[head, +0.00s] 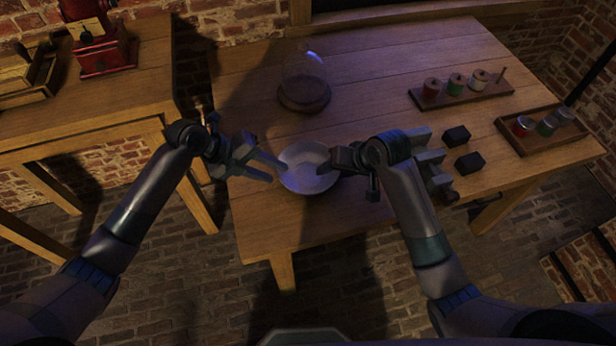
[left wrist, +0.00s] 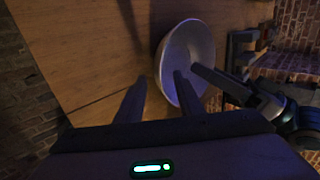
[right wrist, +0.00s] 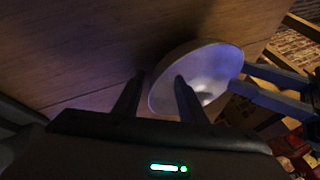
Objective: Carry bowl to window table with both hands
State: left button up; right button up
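A pale, shallow bowl (head: 308,180) sits near the front left edge of the large wooden table (head: 350,215). My left gripper (head: 274,168) is at the bowl's left side, fingers apart. In the left wrist view, the bowl's rim (left wrist: 205,40) lies between its fingertips, with one finger over the inside and one outside. My right gripper (head: 336,160) is at the bowl's right side. In the right wrist view its fingers are also apart, one over the bowl (right wrist: 222,65) and one outside. I cannot tell whether any finger touches the rim.
A glass dome on a round wooden base (head: 303,95) stands behind the bowl. Two dark blocks (head: 468,162), a rack of jars (head: 460,92) and a tray of jars (head: 541,134) are to the right. A second wooden table (head: 120,95) with a red grinder (head: 103,50) stands left, across a gap.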

pick_arm(q)
jog(key=shift+v, duration=2.35)
pick_arm(e)
jog(key=v, duration=1.2)
